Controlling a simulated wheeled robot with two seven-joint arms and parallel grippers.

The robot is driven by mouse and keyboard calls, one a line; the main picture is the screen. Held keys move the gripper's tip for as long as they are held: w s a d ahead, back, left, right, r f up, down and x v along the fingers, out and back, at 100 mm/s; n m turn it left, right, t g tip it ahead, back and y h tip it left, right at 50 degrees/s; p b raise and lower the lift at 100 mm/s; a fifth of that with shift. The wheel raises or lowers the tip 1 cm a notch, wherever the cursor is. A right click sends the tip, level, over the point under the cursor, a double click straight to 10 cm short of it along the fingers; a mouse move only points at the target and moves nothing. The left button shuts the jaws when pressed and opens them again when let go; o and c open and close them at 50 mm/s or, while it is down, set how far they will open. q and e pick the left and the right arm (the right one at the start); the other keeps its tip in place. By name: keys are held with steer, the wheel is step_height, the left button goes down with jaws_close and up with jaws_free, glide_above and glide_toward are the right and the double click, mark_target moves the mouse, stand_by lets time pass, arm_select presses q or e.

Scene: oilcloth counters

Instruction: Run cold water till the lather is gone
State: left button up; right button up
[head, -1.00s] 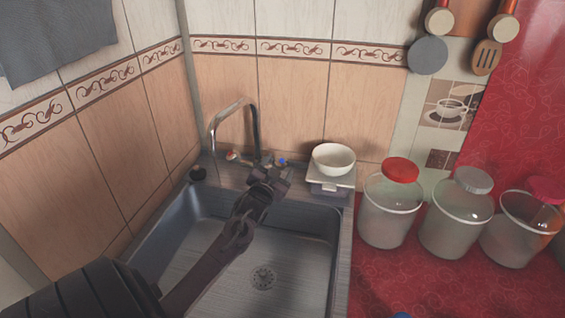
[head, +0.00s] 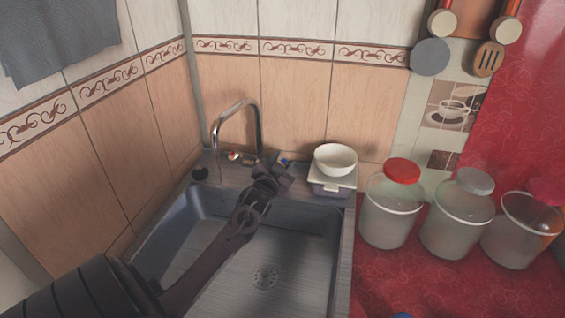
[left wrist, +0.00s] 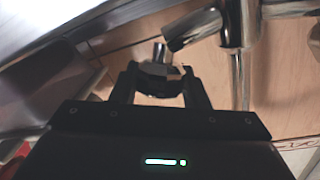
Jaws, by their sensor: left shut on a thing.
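The chrome tap (head: 238,112) stands at the back of the grey sink (head: 300,245); its body also shows in the left wrist view (left wrist: 198,28). A red-marked handle (head: 233,156) is on its left side. The blue-marked handle (head: 285,161) is on its right, mostly hidden behind my left gripper (head: 277,169). In the left wrist view my left gripper (left wrist: 158,80) is shut on that handle, with its fingers on either side. I see no water at the spout. I cannot make out lather in the visible basin. My right gripper is not in view.
A white bowl (head: 335,158) sits on a small lidded box (head: 331,183) close right of my gripper. Several lidded jars (head: 390,215) stand on the red counter (head: 385,290). A dark round object (head: 200,173) is at the sink's back left corner. Tiled walls close the back and left.

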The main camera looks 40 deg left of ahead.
arm_select(q)
steer(key=shift+r+m+h+p, duration=0.35)
steer(key=shift+m+h+p, duration=0.45)
steer(key=shift+h+p, duration=0.15)
steer(key=shift+f+m+h+p, duration=0.2)
steer(key=shift+m+h+p, duration=0.15)
steer(key=shift+m+h, duration=0.4)
steer(key=shift+f+h, duration=0.15)
steer(key=shift+h, duration=0.15)
steer(key=o, duration=1)
steer(key=shift+c, duration=0.2)
steer(key=shift+s+d+r+b, duration=0.15)
steer(key=shift+s+d, duration=0.1)
steer(key=shift+s, duration=1.05)
steer(key=shift+s+d+r+b, duration=0.15)
steer(key=shift+s+d, duration=0.1)
steer(key=shift+s, duration=1)
steer(key=shift+s+d+r+b, duration=0.15)
steer(key=shift+s+d, duration=0.1)
steer(key=shift+s, duration=1.05)
